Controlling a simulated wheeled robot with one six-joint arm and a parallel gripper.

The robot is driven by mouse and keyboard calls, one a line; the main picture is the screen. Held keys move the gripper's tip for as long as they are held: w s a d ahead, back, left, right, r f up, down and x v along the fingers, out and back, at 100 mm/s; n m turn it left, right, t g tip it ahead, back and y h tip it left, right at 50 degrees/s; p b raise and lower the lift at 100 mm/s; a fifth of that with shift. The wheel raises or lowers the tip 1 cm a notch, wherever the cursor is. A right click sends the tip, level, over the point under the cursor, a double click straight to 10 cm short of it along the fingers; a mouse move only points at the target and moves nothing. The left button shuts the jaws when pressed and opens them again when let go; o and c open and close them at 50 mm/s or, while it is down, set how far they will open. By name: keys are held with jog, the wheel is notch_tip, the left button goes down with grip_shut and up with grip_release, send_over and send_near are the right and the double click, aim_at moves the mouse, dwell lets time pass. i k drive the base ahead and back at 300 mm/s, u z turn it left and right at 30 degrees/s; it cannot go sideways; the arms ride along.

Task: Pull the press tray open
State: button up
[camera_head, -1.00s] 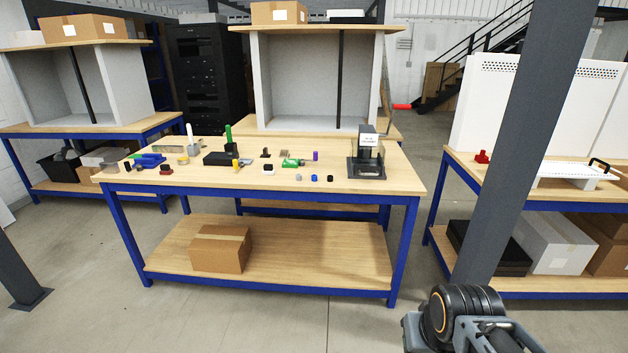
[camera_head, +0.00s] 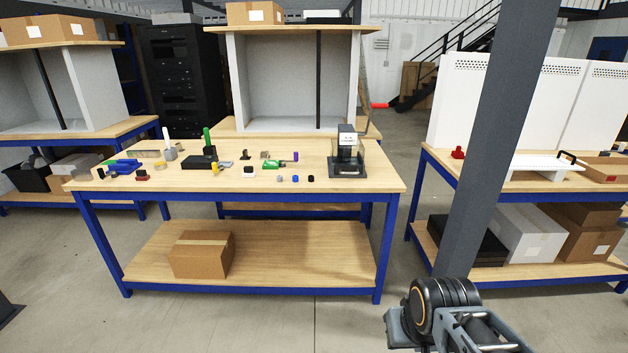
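A small black arbor-like press (camera_head: 347,168) with a white labelled block on top stands at the right end of the middle workbench (camera_head: 120,183). A red-ended lever (camera_head: 380,105) shows beside and behind it. I cannot make out a separate tray at its dark base, nor whether one is open. On the right bench lies a white plate (camera_head: 535,166) with a black handle (camera_head: 570,157); I cannot tell whether it belongs to the press. Part of my arm shows at the bottom right, well apart from the press. My gripper's fingers are not visible.
A grey post (camera_head: 482,140) stands between the middle bench and the right bench. Small coloured parts and tools lie across the middle bench. A cardboard box (camera_head: 202,254) sits on its lower shelf. Open concrete floor (camera_head: 330,320) lies before the bench.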

aim_at(352, 167)
jog(key=i, duration=2.2)
jog(key=u, duration=0.35)
